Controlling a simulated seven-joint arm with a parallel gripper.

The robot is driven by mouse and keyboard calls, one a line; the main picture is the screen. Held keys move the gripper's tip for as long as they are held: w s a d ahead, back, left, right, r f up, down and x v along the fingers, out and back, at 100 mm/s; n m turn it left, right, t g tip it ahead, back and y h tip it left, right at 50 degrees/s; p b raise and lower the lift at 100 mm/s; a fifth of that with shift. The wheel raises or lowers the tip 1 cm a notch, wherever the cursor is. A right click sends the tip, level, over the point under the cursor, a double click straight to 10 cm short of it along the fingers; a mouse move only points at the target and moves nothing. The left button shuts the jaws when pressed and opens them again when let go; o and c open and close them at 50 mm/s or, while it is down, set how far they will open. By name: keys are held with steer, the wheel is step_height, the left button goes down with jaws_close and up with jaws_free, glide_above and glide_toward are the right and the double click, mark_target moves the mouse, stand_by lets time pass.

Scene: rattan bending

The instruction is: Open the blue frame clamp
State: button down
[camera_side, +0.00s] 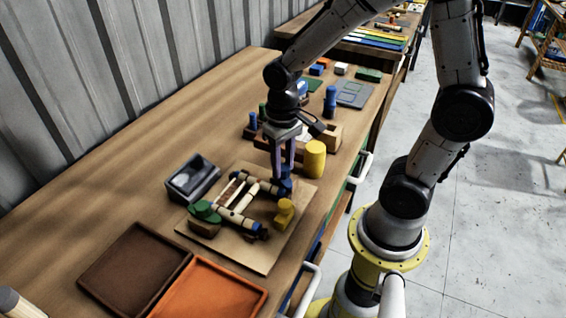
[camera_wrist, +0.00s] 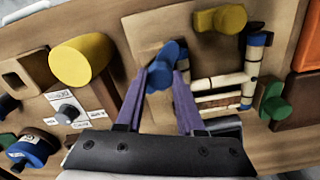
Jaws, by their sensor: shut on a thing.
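The blue frame clamp (camera_wrist: 163,64) is between the two purple fingers of my gripper (camera_wrist: 164,88) in the wrist view. In the side view my gripper (camera_side: 283,165) points down, with its fingertips at the blue clamp (camera_side: 285,187) at the frame's back right corner. My gripper is shut on the clamp, and its fingers partly hide it. The rattan frame (camera_side: 240,195), pale with dark bands, lies on a wooden board (camera_side: 238,252). A green clamp (camera_side: 204,212) stands at its left and a yellow clamp (camera_side: 284,212) at its right. Whether the blue clamp is turned open is unclear.
A yellow cylinder (camera_side: 315,159) stands close behind my gripper, beside a wooden block (camera_side: 329,136). A grey tray (camera_side: 193,178) is left of the board. A brown tray (camera_side: 135,265) and an orange tray (camera_side: 208,290) lie in front. The table's left side is clear.

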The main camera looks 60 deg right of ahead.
mark_target(283, 167)
steer(key=n, duration=0.4)
steer(key=shift+r, duration=0.1)
steer(key=shift+n, duration=2.1)
steer(key=c, duration=0.5)
jaws_free()
step_height(283, 167, up, 14)
steer(key=shift+f, duration=0.15)
